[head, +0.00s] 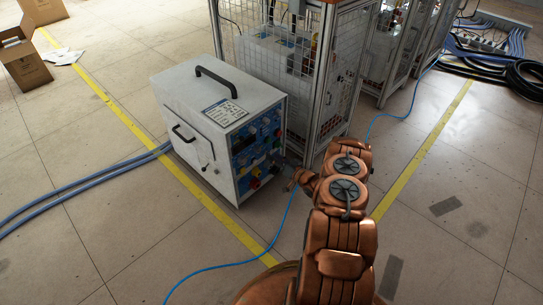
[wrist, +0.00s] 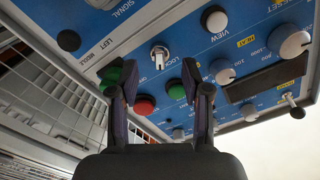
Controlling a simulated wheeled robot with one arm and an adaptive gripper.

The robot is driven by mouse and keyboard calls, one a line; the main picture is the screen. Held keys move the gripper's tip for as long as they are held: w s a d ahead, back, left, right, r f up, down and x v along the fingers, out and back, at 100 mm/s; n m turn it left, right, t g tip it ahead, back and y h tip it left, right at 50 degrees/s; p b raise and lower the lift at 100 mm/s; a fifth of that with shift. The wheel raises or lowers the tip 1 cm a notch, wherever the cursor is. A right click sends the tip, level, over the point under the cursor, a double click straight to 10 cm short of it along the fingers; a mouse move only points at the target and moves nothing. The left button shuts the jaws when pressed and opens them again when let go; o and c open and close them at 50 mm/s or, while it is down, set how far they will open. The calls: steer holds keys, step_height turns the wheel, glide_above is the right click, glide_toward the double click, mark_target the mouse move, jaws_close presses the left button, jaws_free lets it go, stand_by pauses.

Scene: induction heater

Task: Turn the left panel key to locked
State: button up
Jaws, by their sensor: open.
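The panel key (wrist: 159,55) is a small silver key switch on the blue control panel (wrist: 140,30), beside lettering that starts "LOC". In the wrist view it lies just beyond and between the fingertips of my gripper (wrist: 152,78). The fingers are apart, with nothing between them, and I see no contact with the key. The key's exact setting is hard to read. In the head view my gripper (head: 291,178) is in front of the blue panel (head: 256,143) of the white heater cabinet (head: 205,115); the key cannot be made out there.
A green button (wrist: 111,76) and a red button (wrist: 144,105) sit close to the fingers. Several knobs, including one white knob (wrist: 294,44), crowd the panel. A wire-mesh cage (head: 290,60) stands right behind the cabinet. A blue cable (head: 275,238) crosses the floor.

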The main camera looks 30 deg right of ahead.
steer(key=v, duration=0.9)
steer(key=shift+s, duration=0.3)
